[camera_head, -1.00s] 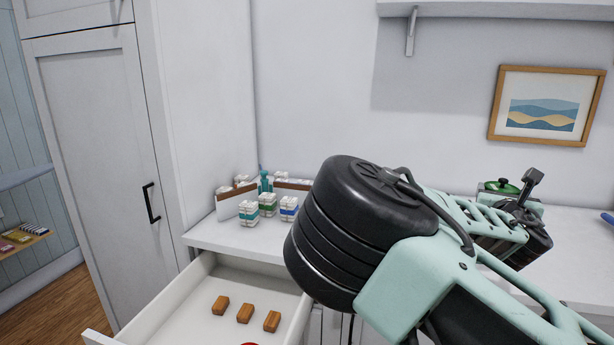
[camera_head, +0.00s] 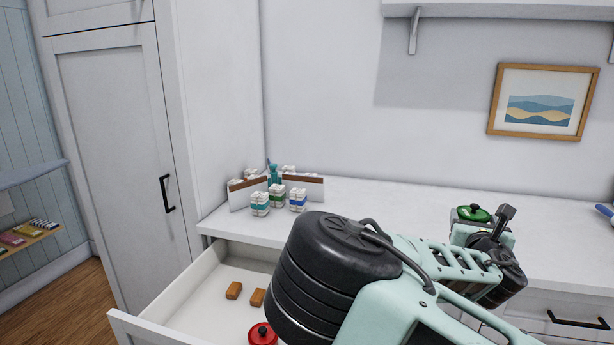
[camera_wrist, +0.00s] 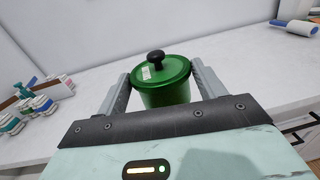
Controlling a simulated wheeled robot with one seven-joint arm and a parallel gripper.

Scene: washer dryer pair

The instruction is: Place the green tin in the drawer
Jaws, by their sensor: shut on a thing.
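The green tin (camera_wrist: 163,82) has a lid with a black knob and a small white label. In the wrist view it sits between the two fingers of my gripper (camera_wrist: 162,85), which is shut on it. In the head view the green tin (camera_head: 474,213) shows only its top, beyond my wrist, in front of the counter's right part. Its lower part is hidden. The open drawer (camera_head: 190,289) is at the lower left, below the counter. My arm hides the drawer's right part.
In the drawer lie wooden blocks (camera_head: 233,290) and a red lidded tin (camera_head: 262,334). Several small boxes (camera_head: 277,197) and a brown-edged organiser (camera_head: 303,180) stand on the counter (camera_head: 380,196) at left. A lint roller (camera_wrist: 294,27) lies farther right. The counter's middle looks clear.

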